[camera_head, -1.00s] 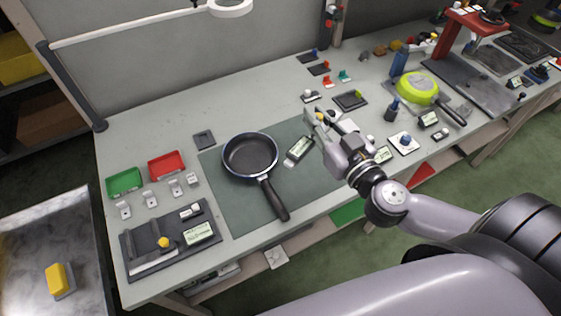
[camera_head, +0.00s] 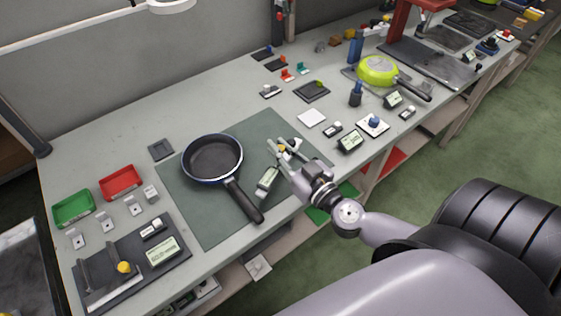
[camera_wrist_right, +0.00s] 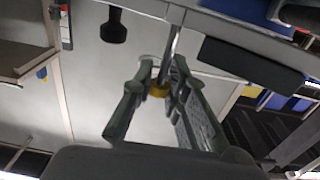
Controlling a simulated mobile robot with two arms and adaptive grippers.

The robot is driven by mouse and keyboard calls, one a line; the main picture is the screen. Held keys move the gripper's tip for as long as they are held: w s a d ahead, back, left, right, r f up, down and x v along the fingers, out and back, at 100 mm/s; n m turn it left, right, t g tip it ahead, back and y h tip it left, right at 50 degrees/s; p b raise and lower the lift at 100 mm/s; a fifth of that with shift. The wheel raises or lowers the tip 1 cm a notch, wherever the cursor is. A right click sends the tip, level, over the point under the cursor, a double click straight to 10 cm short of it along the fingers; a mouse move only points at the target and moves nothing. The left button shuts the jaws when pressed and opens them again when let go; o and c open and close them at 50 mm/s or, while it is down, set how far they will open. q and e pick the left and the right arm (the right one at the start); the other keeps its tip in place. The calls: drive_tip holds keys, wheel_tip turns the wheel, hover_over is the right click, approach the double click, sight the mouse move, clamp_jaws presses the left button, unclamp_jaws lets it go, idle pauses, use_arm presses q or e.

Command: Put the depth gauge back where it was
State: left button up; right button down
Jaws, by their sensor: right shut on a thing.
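My right gripper (camera_head: 280,150) is over the right part of the dark green mat (camera_head: 205,215), shut on the depth gauge (camera_head: 268,178), which has a light display and hangs at the fingers' left side. In the right wrist view the fingers (camera_wrist_right: 160,90) close around a thin rod with a yellow part (camera_wrist_right: 158,90); the display is hidden there. Whether the gauge touches the mat I cannot tell. A dark frying pan (camera_head: 213,158) lies on the mat left of the gauge, its handle pointing to the front. My left gripper is not in view.
A bare white square plate (camera_head: 311,117) lies behind the gripper. Right of it are another display unit (camera_head: 349,140) and a white block with a blue knob (camera_head: 373,125). A green pan (camera_head: 378,70) stands farther back. Green (camera_head: 73,207) and red (camera_head: 120,182) trays are at left.

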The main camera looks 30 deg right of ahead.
wheel_tip(320, 180, down, 4)
drive_tip(key=shift+b, duration=1.2)
drive_tip(key=shift+r, duration=0.1)
drive_tip(key=c, duration=2)
unclamp_jaws()
drive_tip(key=o, duration=0.4)
